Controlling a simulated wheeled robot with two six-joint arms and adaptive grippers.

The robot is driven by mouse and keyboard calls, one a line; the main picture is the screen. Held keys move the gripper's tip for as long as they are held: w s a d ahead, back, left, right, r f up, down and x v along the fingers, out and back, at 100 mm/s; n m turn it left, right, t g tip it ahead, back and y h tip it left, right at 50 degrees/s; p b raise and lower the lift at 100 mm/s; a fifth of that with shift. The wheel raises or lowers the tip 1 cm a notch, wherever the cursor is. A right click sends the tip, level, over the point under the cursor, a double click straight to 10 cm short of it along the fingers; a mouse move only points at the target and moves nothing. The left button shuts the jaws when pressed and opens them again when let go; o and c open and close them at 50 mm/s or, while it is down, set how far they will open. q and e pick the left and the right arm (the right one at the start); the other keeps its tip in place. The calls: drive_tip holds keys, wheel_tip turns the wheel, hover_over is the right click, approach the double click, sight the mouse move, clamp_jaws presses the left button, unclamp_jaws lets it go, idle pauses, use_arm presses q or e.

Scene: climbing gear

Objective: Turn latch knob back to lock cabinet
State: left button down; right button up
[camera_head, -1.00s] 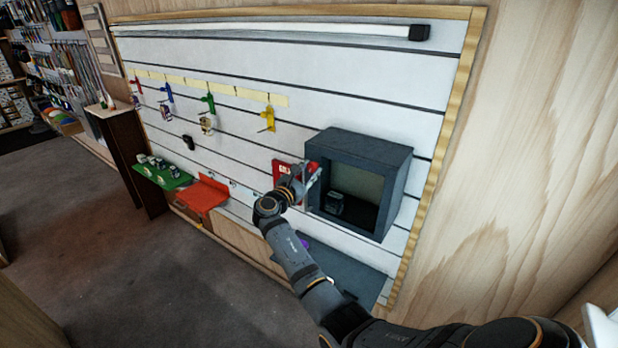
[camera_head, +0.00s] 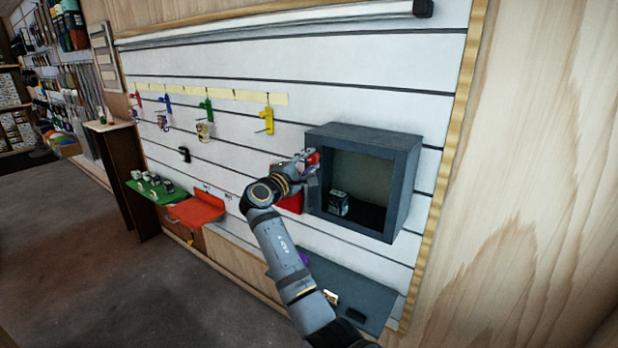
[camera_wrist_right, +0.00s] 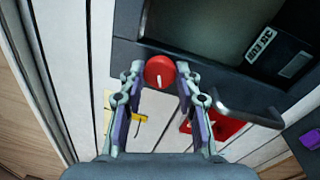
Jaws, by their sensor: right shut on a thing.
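The dark grey cabinet (camera_head: 407,180) is mounted on the white slatted wall, and its interior shows through the front. The red round latch knob (camera_wrist_right: 159,71) is at the cabinet's front edge, with a short white mark pointing down in the right wrist view. In the head view the knob (camera_head: 313,158) is small and partly covered. My right gripper (camera_wrist_right: 158,82) has a fingertip on each side of the knob and is shut on it. A grey bar handle (camera_wrist_right: 245,114) shows to the knob's right in the wrist view. My left gripper is out of view.
A small dark box (camera_head: 338,203) stands inside the cabinet. A red item (camera_head: 288,203) is beside it, behind my arm. A grey shelf (camera_head: 352,290) is below. Red (camera_head: 196,211) and green (camera_head: 150,191) shelves are left. Colored hooks (camera_head: 265,120) hang above.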

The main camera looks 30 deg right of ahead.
drive_tip(key=m+b, duration=0.3)
drive_tip(key=shift+f+b, duration=0.15)
drive_tip(key=shift+b, duration=0.2)
drive_tip(key=shift+r+m+b, duration=0.2)
drive_tip(key=shift+m+b, duration=0.7)
drive_tip(key=shift+m, duration=0.3)
drive_tip(key=shift+g+h, duration=0.3)
drive_tip(key=shift+g, duration=0.1)
drive_tip(key=o, duration=1.1)
drive_tip(key=shift+o, duration=0.2)
drive_tip(key=shift+a, duration=0.15)
drive_tip(key=v, duration=1.2)
